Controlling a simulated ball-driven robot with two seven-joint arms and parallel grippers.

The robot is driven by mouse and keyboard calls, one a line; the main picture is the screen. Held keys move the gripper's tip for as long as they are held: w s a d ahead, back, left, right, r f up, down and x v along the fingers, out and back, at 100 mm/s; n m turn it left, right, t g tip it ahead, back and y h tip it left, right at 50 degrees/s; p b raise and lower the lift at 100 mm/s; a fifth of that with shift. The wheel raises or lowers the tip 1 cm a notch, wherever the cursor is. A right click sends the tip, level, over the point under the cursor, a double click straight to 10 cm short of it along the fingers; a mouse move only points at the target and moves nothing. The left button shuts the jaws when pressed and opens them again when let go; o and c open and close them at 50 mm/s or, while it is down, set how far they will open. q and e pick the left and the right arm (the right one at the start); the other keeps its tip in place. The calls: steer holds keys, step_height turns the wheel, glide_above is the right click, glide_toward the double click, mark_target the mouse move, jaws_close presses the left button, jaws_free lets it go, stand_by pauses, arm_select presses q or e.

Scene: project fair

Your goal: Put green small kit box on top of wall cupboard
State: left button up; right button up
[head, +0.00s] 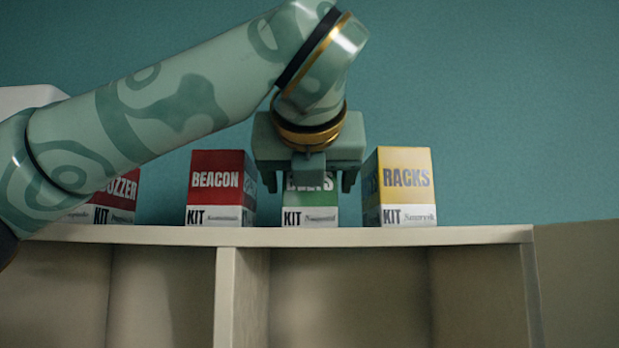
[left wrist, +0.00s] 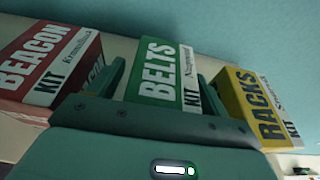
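The green small kit box, marked BELTS (head: 310,198), stands upright on top of the wall cupboard (head: 380,236), between a red BEACON box and a yellow RACKS box. The green box also shows in the left wrist view (left wrist: 162,72). My left gripper (head: 309,182) is above it, pointing down, with one finger on each side of the box. A narrow gap shows between the fingers and the box, so the gripper looks open. The gripper hides the upper part of the box in the head view. My right gripper is not in view.
The red BEACON box (head: 216,190) stands close on the left and the yellow RACKS box (head: 402,190) close on the right. A red BUZZER box (head: 115,200) is farther left, partly behind my left arm. Open cupboard compartments lie below. The top is clear right of the yellow box.

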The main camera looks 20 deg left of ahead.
arm_select(q)
steer(key=shift+r, duration=0.15)
steer(key=b+v, duration=0.2)
steer(key=v, duration=0.2)
steer(key=shift+s+d, duration=0.1)
steer(key=shift+s, duration=0.05)
steer(key=b+v, duration=0.2)
steer(key=v, duration=0.5)
steer(key=shift+s, duration=0.3)
steer(key=shift+d, duration=0.1)
